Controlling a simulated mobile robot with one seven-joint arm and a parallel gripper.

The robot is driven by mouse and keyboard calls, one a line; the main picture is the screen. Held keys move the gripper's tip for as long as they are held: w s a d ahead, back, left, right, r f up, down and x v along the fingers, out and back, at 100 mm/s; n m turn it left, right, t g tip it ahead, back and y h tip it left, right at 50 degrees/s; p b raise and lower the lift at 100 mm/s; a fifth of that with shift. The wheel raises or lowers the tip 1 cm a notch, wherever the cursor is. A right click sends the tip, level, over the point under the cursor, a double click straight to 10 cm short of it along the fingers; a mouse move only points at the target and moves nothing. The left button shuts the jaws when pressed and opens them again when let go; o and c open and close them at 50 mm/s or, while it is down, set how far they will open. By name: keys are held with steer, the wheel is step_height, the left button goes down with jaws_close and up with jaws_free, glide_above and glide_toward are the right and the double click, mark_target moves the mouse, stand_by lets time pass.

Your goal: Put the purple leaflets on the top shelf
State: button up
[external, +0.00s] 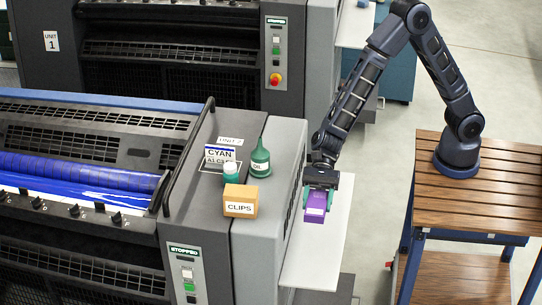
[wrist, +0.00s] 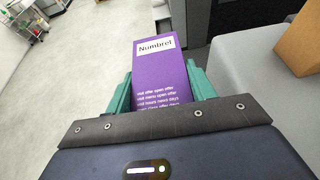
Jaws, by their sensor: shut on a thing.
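The purple leaflets (external: 315,214) form a block with a white label, which reads "Numbrel" in the wrist view (wrist: 162,75). My gripper (external: 319,190) is shut on them; its green fingers (wrist: 160,92) press on both sides of the block in the wrist view. In the external view the block is over the white side board of the press (external: 325,245); I cannot tell whether it touches the board. A rack with shelves (wrist: 25,22) shows small at the wrist view's top left; I cannot tell whether it holds the top shelf.
The slatted wooden table (external: 480,190) carries my arm. Open floor (external: 385,170) lies between.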

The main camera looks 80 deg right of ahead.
mark_target(313, 261)
step_height(313, 261, down, 25)
steer(key=shift+r, duration=0.1)
stand_by(0.8)
steer(key=o, duration=1)
steer(key=shift+f, duration=0.2)
steer(key=shift+o, duration=0.2)
steer(key=shift+r, duration=0.15)
steer(key=shift+d+r, duration=0.1)
steer(key=shift+d, duration=0.15)
steer(key=v, duration=1.1)
steer(key=shift+d, duration=0.25)
steer(key=shift+r, duration=0.1)
